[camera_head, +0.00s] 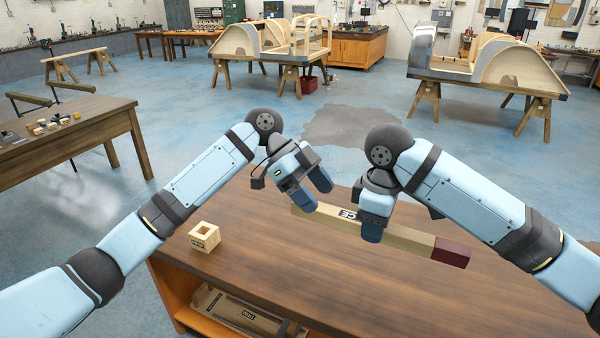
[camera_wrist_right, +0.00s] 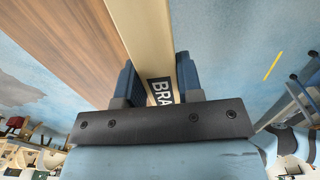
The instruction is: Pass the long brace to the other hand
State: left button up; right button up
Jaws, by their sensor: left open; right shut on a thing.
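The long brace (camera_head: 408,237) is a pale wooden bar with a dark red end at the right and black lettering near its middle. My right gripper (camera_head: 371,232) is shut on it near the lettering. In the right wrist view the brace (camera_wrist_right: 146,35) runs between the two blue fingers of the right gripper (camera_wrist_right: 160,85). My left gripper (camera_head: 312,194) is open, with its fingers apart close to the brace's left end. I cannot tell whether they touch it. The brace appears to be held above the wooden table (camera_head: 290,275).
A small wooden block with a square hole (camera_head: 204,237) stands on the table's left part. A shelf under the table holds a labelled wooden piece (camera_head: 245,316). Another table (camera_head: 60,150) stands at the left. The table's front middle is clear.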

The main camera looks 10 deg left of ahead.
aim_at(328, 208)
pick_arm(q)
jog(key=shift+x, duration=2.55)
jog(key=c, duration=1.1)
pick_arm(e)
jog(key=o, duration=1.1)
